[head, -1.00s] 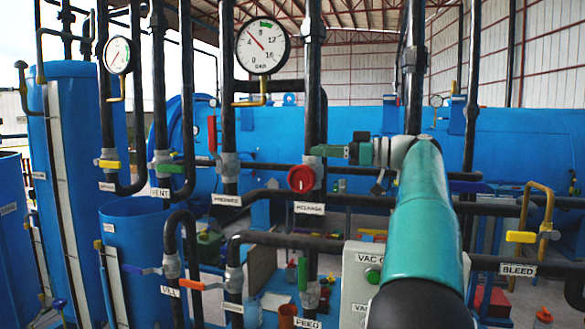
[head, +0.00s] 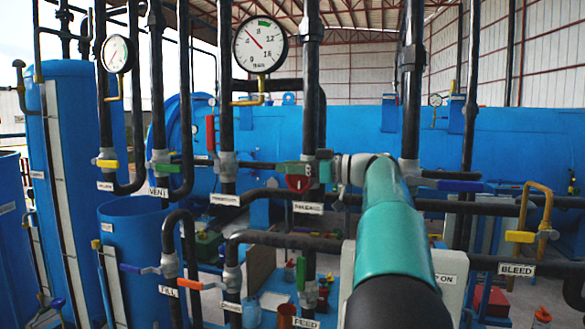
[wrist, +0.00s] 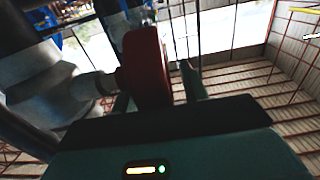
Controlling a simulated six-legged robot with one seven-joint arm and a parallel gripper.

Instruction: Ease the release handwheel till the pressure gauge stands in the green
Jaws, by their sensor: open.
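The red release handwheel (head: 298,184) sits on a black pipe at the middle of the head view, above a white label. My gripper (head: 303,168) is at the wheel, its green fingers across the wheel's upper part. In the wrist view the red wheel (wrist: 147,65) stands between the two open fingers of my gripper (wrist: 157,88); contact cannot be told. The large pressure gauge (head: 260,45) hangs above. Its red needle points up and left, near 4, short of the green band at the top near 8.
A red lever (head: 211,133) stands left of the wheel, with a yellow handle (head: 107,163) farther left. A blue lever (head: 460,186) lies to the right, near my arm. Several black vertical pipes crowd the area around the wheel. A big blue vessel (head: 350,135) lies behind.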

